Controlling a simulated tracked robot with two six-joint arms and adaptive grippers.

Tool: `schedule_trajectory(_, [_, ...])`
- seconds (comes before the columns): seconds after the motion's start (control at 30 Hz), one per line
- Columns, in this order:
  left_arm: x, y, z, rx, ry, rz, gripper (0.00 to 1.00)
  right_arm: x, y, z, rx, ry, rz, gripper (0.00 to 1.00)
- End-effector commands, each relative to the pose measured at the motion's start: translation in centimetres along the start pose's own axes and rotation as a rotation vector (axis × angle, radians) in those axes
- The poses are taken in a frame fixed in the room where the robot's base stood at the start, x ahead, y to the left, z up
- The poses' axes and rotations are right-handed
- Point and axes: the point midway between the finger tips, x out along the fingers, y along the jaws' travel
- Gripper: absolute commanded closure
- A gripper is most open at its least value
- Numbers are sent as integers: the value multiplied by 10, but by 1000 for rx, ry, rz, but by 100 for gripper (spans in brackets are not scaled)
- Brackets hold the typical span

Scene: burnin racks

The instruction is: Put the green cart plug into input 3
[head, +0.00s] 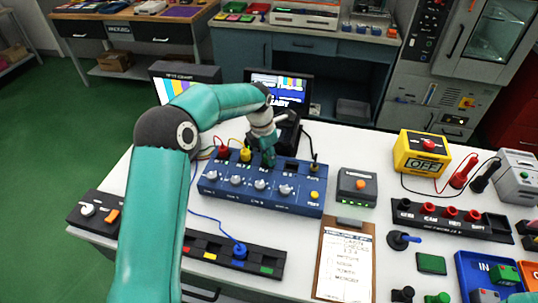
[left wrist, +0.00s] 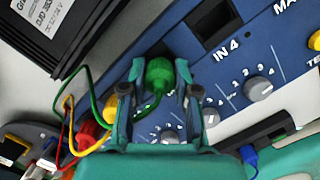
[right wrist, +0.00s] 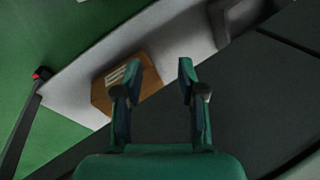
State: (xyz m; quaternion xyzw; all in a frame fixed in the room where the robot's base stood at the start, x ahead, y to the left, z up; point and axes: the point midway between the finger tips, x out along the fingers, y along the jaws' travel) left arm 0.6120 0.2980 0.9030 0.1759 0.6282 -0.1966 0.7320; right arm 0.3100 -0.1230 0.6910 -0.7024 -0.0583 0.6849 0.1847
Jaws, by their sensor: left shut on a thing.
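The blue panel (head: 300,201) stands on the white table with a row of inputs along its back and knobs in front. My left gripper (head: 268,158) is over the panel's third input, right of the yellow plug (head: 245,153). In the left wrist view my left gripper (left wrist: 158,88) is shut on the green plug (left wrist: 159,72), whose green cable trails to the left. The plug is at a dark opening beside the empty IN 4 socket (left wrist: 211,20); how deep it sits is hidden. My right gripper (right wrist: 155,85) is open and empty, away from the panel.
A red plug (head: 223,153) is in the leftmost input. A blue plug (head: 240,250) sits on the dark strip in front. A grey box with an orange button (head: 357,187) and a clipboard (head: 345,262) lie to the right.

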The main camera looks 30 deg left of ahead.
Motion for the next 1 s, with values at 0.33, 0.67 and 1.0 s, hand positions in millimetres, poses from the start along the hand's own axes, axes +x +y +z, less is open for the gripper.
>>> schedule_trajectory(0.33, [4, 0, -1, 0, 0, 0, 52, 3, 1, 0, 0, 0, 0, 60])
schedule_trajectory(0.67, [4, 0, -1, 0, 0, 0, 41, 3, 1, 0, 0, 0, 0, 60])
schedule_trajectory(1.0, [-28, 1, 0, -1, -3, 2, 41, 2, 1, 0, 0, 0, 0, 60])
